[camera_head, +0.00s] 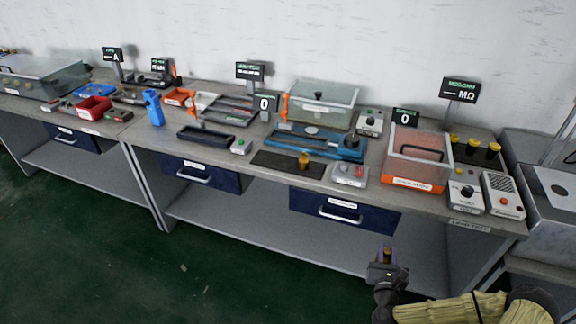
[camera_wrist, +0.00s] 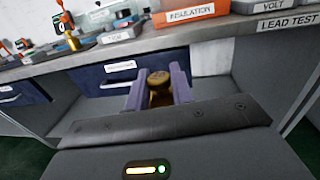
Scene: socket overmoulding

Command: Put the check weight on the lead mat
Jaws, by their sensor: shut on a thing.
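My gripper (camera_head: 386,262) is out in front of the bench, below the worktop level, at the right of the head view. It is shut on a small brass check weight (camera_wrist: 159,82), which sits upright between the two purple-grey fingers in the wrist view. Its lower part is hidden by the gripper. A dark flat mat (camera_head: 270,161), looking like the lead mat, lies near the bench's front edge in the middle of the head view. A small brass piece (camera_head: 304,161) stands on its right part; it also shows in the wrist view (camera_wrist: 72,42).
An orange insulation tray with a clear cover (camera_head: 414,180) is further right. Blue drawers (camera_head: 344,210) hang under the worktop.

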